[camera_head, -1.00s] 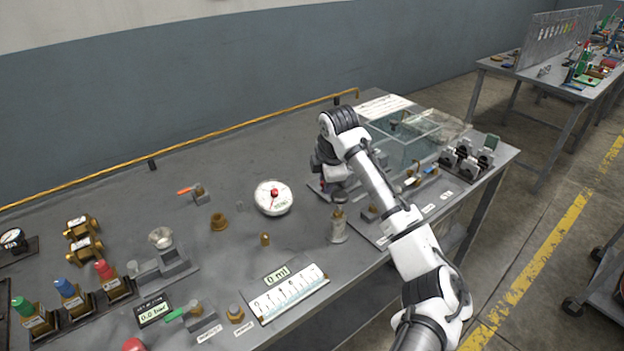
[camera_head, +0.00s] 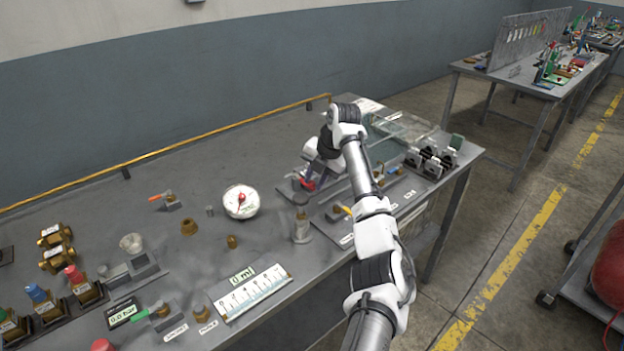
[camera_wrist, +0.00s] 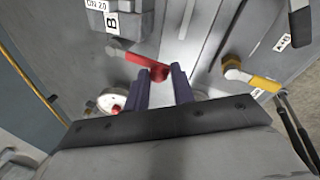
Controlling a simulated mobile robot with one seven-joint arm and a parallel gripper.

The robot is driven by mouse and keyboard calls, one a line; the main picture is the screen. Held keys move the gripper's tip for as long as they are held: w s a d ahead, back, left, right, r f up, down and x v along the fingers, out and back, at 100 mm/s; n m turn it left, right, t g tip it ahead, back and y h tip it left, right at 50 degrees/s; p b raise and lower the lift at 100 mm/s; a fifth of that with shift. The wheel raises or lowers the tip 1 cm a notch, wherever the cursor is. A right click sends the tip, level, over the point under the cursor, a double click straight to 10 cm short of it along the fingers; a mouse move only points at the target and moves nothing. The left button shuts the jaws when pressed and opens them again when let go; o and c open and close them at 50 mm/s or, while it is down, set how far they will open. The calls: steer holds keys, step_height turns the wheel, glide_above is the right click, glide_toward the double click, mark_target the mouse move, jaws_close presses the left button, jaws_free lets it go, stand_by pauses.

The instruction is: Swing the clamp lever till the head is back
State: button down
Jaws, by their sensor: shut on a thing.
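The clamp lever is a red arm with a rounded red end (camera_wrist: 159,73), seen in the wrist view over a grey metal plate. My gripper (camera_wrist: 160,78) has its two dark purple fingers closed on that red end. In the head view my gripper (camera_head: 311,172) reaches down at the back of the bench, with red (camera_head: 308,185) showing at the fingertips. The clamp's head cannot be made out clearly, so I cannot tell how far back it stands.
A yellow-handled valve (camera_wrist: 260,83) sits close on the right in the wrist view. Black clamps (camera_head: 430,160) and a clear tank (camera_head: 400,130) lie beyond my arm.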

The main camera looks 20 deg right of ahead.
steer(key=shift+w+r+n, duration=0.25)
steer(key=shift+n, duration=0.15)
steer(key=shift+f, duration=0.1)
steer(key=c, duration=1.3)
jaws_free()
steer(key=shift+f, duration=0.1)
steer(key=shift+d, duration=0.1)
steer(key=b+v, duration=0.3)
steer(key=v, duration=1)
steer(key=shift+d+r, duration=0.2)
steer(key=shift+r, duration=0.15)
